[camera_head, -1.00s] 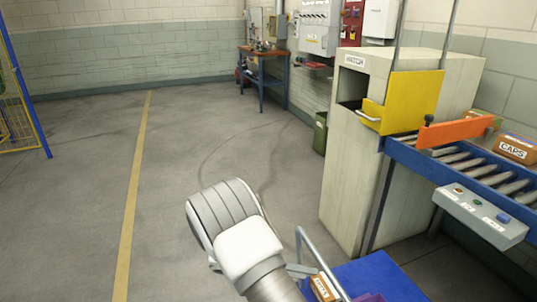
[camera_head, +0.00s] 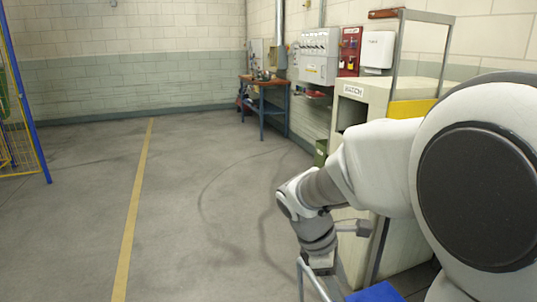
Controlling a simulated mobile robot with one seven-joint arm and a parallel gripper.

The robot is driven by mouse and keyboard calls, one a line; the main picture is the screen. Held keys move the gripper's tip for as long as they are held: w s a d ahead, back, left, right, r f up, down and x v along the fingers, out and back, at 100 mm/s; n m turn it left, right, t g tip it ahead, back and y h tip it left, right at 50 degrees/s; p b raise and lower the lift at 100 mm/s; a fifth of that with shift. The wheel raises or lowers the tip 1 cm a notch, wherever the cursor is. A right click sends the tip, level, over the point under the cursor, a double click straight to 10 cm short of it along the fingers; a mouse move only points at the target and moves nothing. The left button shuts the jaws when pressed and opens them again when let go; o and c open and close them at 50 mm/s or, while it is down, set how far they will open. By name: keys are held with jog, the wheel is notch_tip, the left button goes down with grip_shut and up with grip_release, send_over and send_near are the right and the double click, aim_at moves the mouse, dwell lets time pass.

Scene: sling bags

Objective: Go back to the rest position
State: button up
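My arm reaches in from the right edge of the head view and bends down at the wrist. The end of the arm, with my gripper (camera_head: 321,262), hangs just above the grey handle of a blue cart (camera_head: 378,293). I cannot make out the fingers, so I cannot tell whether it is open or shut or holds anything. No sling bag shows in this view.
The pale scanner cabinet (camera_head: 361,102) with its yellow panel (camera_head: 410,108) stands behind my arm, which hides the conveyor. A workbench (camera_head: 264,92) stands at the back wall. A yellow and blue fence (camera_head: 24,120) is at far left. The floor (camera_head: 205,200) in between is clear.

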jog(key=s+r+m+t+y, duration=0.55)
jog(key=s+r+m, duration=0.45)
jog(key=s+m, duration=0.45)
notch_tip(320, 180, up, 14)
jog(key=p, duration=1.4)
jog(key=shift+w+h, duration=0.35)
jog(key=shift+a+f, duration=0.1)
jog(key=shift+f, duration=0.05)
jog(key=shift+c, duration=0.7)
jog(key=shift+d+m, duration=0.2)
jog(key=shift+m, duration=0.05)
